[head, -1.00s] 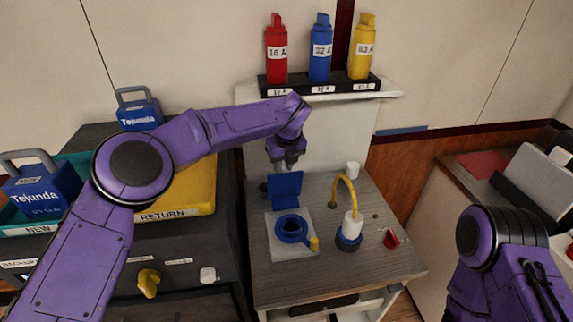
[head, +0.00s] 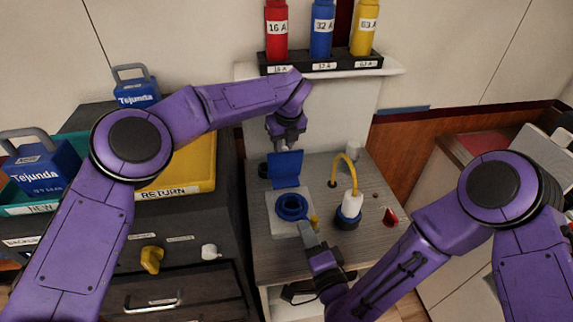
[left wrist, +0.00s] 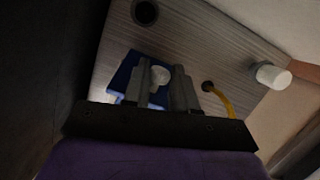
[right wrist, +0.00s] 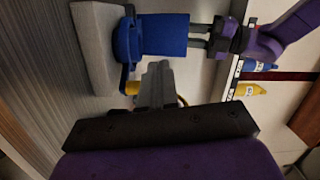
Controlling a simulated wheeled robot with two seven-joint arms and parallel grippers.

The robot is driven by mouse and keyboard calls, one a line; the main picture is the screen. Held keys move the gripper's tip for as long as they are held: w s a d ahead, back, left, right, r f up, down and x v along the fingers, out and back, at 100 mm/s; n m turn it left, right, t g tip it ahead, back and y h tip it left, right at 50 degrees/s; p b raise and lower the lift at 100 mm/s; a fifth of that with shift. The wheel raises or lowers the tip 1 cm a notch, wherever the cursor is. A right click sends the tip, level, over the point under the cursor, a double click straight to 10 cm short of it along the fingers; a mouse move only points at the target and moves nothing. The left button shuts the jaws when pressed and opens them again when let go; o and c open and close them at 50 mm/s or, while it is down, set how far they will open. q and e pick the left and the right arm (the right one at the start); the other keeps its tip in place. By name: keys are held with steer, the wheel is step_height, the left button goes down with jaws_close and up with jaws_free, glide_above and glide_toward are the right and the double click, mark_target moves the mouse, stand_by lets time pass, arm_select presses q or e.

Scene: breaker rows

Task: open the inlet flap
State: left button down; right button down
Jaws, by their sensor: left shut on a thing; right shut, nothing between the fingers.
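The inlet is a blue ring (head: 292,207) on a pale plate (head: 283,229) on the grey wooden bench top. Its blue flap (head: 285,168) stands raised behind the ring; it also shows in the right wrist view (right wrist: 165,35). My left gripper (head: 287,147) is shut on the flap's far end, seen side-on in the right wrist view. A small yellow latch (head: 315,219) sits at the ring's front right. My right gripper (head: 304,226) is shut and empty, close beside the latch (right wrist: 132,88); whether they touch I cannot tell.
A white plug with a blue base (head: 350,208) and yellow cable stands right of the inlet, with a red piece (head: 390,217) beyond it. A white cylinder (head: 353,147) stands at the back. Red, blue and yellow breakers stand on the shelf (head: 392,68) above.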

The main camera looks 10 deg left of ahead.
arm_select(q)
steer(key=shift+w+r, duration=0.1)
steer(key=shift+r, duration=0.2)
arm_select(e)
steer(key=w+a+r+m+t, duration=0.2)
steer(key=a+r+m+t, duration=0.1)
steer(key=a+r, duration=0.1)
steer(key=h, duration=0.2)
glide_toward(285, 156)
steer(key=shift+m, duration=0.4)
steer(key=x, duration=0.5)
steer(key=shift+w+a, duration=0.1)
steer(key=shift+w, duration=0.15)
arm_select(q)
steer(key=shift+f, duration=0.1)
arm_select(e)
steer(key=shift+w+a+r, duration=0.15)
steer(key=shift+w+a, duration=0.1)
steer(key=shift+w, duration=0.4)
